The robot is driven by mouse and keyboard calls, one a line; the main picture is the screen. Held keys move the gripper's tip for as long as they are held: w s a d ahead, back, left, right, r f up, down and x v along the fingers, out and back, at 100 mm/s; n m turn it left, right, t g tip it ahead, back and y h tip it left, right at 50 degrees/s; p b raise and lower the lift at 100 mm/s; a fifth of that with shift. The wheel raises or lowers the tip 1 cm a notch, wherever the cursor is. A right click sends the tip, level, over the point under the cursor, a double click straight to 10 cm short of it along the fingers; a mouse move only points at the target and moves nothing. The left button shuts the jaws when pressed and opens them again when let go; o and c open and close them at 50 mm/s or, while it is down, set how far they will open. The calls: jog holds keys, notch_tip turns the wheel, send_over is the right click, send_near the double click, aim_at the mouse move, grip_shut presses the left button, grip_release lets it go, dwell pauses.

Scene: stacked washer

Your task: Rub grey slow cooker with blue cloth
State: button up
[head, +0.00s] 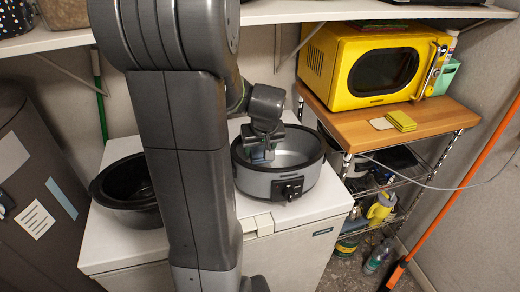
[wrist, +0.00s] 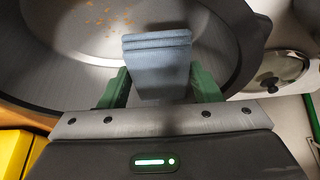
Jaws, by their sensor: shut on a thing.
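The grey slow cooker (head: 262,186) stands on the white appliance top, open, with a black rim and a dark control panel on its front. In the wrist view its grey inner wall (wrist: 225,80) curves around the cloth, and small orange-brown specks show on the inner surface. My gripper (wrist: 160,88) has green fingers and is shut on the folded blue cloth (wrist: 157,55). In the head view my gripper (head: 262,153) reaches into the cooker's opening near its left side, with the cloth partly hidden. Whether the cloth touches the cooker's surface I cannot tell.
A black oval pot (head: 125,188) sits left of the cooker, partly behind my arm. A yellow microwave (head: 375,68) stands on a wooden-topped rack (head: 440,118) at right, with a yellow sponge (head: 401,121). A shelf (head: 275,12) runs overhead. An orange pole (head: 455,200) leans at far right.

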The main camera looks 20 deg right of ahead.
aim_at(261, 149)
jog(key=shift+r+p, duration=0.35)
jog(key=shift+r, duration=0.55)
jog(key=shift+r+p, duration=1)
jog(key=shift+r, duration=0.55)
jog(key=shift+d, duration=0.15)
